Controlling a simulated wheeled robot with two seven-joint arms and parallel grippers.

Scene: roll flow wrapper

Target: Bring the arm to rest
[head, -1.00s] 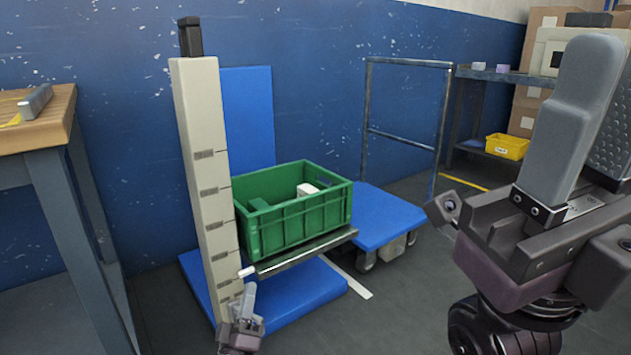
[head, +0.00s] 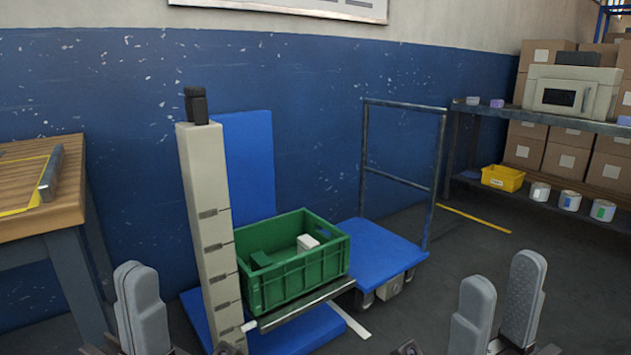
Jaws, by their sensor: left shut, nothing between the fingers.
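My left gripper (head: 140,275) is low at the left of the head view, in front of the workbench side. Its grey fingers are together and nothing shows between them. My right gripper (head: 503,278) is low at the right. Its two grey fingers stand apart with only floor visible between them, so it is open and empty. Both grippers point upward in the picture and touch nothing that I can see. The rest of both arms is mostly below the picture edge.
A green crate (head: 303,283) holding a few items sits on the lift's plate beside a beige column (head: 207,215). A blue trolley (head: 385,247) stands behind it. A wooden workbench (head: 60,215) is at left, a shelf (head: 545,120) at right.

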